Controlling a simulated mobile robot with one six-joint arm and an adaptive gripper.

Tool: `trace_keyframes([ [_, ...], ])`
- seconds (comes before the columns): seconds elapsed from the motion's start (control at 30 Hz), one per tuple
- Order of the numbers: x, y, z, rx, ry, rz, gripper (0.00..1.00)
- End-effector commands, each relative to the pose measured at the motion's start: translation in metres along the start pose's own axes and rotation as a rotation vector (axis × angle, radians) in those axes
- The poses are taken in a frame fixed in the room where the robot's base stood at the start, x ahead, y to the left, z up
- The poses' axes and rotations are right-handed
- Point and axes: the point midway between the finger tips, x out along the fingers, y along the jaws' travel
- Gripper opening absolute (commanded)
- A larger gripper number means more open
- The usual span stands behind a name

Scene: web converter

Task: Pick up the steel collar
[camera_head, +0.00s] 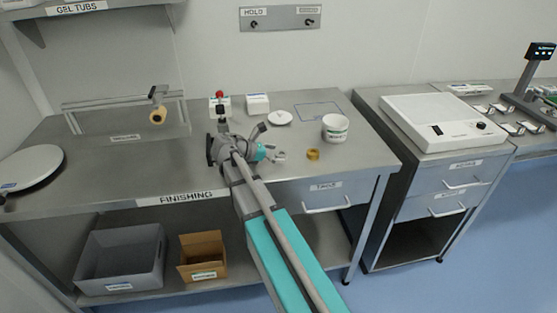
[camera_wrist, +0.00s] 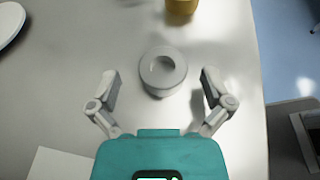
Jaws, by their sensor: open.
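The steel collar (camera_wrist: 176,76) is a short, pale grey ring with a round hole, on the steel bench top in the middle of the wrist view. My gripper (camera_wrist: 160,88) is open, with one finger to the left and one to the right of the collar's near side. Clear gaps show between both fingers and the collar, and nothing is held. In the head view my gripper (camera_head: 272,143) is low over the bench, and the collar there is hard to tell apart from the grey fingers.
The bench's front edge is close. A clear guard (camera_head: 130,116) stands at the left.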

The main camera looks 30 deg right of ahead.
Motion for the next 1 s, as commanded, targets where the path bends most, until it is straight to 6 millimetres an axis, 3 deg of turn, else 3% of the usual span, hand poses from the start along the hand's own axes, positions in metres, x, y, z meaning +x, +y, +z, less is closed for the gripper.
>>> trace_keyframes([
  [0.17, 0.0114, -0.0001, -0.0005, -0.001, 0.000, 0.000, 1.00],
  [0.7, 0.0115, 0.0001, 0.0001, -0.001, 0.000, 0.001, 1.00],
  [0.77, 0.0114, 0.0001, 0.0001, -0.001, 0.000, 0.001, 0.93],
  [1.0, 0.0113, 0.0001, 0.0000, -0.001, 0.000, 0.001, 0.48],
])
